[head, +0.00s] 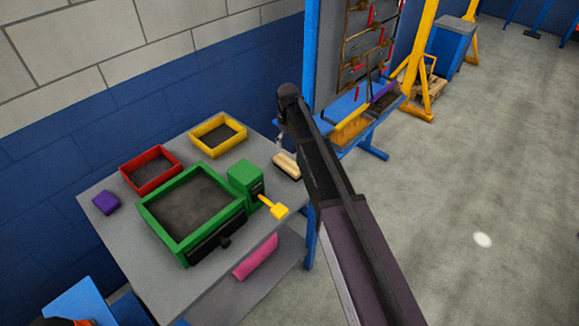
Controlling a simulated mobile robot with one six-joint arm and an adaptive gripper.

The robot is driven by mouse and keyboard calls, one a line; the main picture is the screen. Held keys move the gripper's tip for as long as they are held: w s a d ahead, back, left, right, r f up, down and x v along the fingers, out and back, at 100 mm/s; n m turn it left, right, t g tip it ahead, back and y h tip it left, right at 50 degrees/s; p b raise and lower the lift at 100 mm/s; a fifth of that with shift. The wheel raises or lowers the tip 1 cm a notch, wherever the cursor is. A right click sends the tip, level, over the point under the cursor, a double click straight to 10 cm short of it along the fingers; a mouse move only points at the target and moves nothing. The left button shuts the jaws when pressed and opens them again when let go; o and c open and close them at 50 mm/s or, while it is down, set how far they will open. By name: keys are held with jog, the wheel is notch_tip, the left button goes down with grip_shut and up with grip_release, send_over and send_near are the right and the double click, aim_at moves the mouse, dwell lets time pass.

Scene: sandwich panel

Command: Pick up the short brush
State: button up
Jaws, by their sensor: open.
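A pale wooden block with a dark lower edge (287,166), which looks like the short brush, lies at the right back edge of the grey table (120,250). My arm passes just right of it and may hide its right end. My arm rises from the bottom right, with its far end above the table's back right corner. A small part of my gripper (280,136) shows below that end, above and behind the brush in the picture and apart from it. The fingers are mostly hidden, and nothing is seen held.
The table holds a green-framed tray (160,229) with a green box (245,176), a yellow paddle-like piece (278,210), a red bin (151,182), a yellow bin (207,150) and a purple block (106,203). Blue posts and a tool panel stand behind. Floor is clear at right.

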aim_at(288, 163)
jog(key=shift+f, duration=0.15)
notch_tip(288, 163, down, 8)
jog(key=b, duration=0.8)
jog(key=shift+f+b, duration=0.2)
jog(key=shift+b, duration=0.15)
dwell(0.4)
jog(key=shift+w+f+b, duration=0.2)
jog(key=shift+f+b, duration=2.4)
jog(key=shift+c, duration=0.2)
jog(key=c, duration=1.1)
